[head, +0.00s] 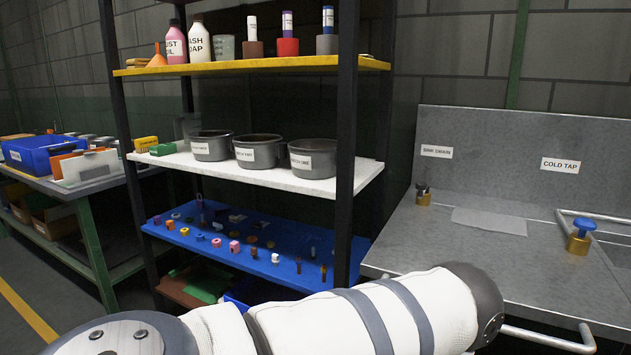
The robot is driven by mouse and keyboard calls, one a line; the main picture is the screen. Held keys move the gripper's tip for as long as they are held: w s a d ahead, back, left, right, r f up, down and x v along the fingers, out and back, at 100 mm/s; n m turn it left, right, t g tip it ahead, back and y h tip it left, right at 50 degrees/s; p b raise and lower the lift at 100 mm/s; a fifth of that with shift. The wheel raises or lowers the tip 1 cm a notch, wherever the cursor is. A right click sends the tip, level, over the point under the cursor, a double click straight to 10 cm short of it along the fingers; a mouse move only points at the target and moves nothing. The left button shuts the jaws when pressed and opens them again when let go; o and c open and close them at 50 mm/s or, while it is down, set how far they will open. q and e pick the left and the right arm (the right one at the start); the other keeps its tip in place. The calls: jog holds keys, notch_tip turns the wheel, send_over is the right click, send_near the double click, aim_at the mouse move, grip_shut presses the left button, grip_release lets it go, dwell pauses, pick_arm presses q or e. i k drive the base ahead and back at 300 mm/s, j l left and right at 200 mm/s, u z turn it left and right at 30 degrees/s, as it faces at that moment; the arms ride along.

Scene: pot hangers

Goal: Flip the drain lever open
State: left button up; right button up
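A brass fitting with a dark handle (423,195) stands on the grey metal sink counter (470,260), below a small label (436,151) that seems to read "SINK DRAIN". I take it as the drain lever; its exact position is too small to tell. A brass valve with a blue handle (580,235) stands to its right, below the "COLD TAP" label (560,164). One of my white arms crosses the bottom of the view, in front of the counter's near left part. Neither gripper shows.
A shelf rack with dark posts (346,150) stands left of the counter, holding black pots (258,151) and bottles (198,42). Its blue shelf (265,265) carries many small parts. A metal rail (550,342) runs along the counter's front. A grey plate (489,221) lies between the fittings.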

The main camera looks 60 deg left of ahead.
aim_at(423, 188)
jog(key=u, duration=1.4)
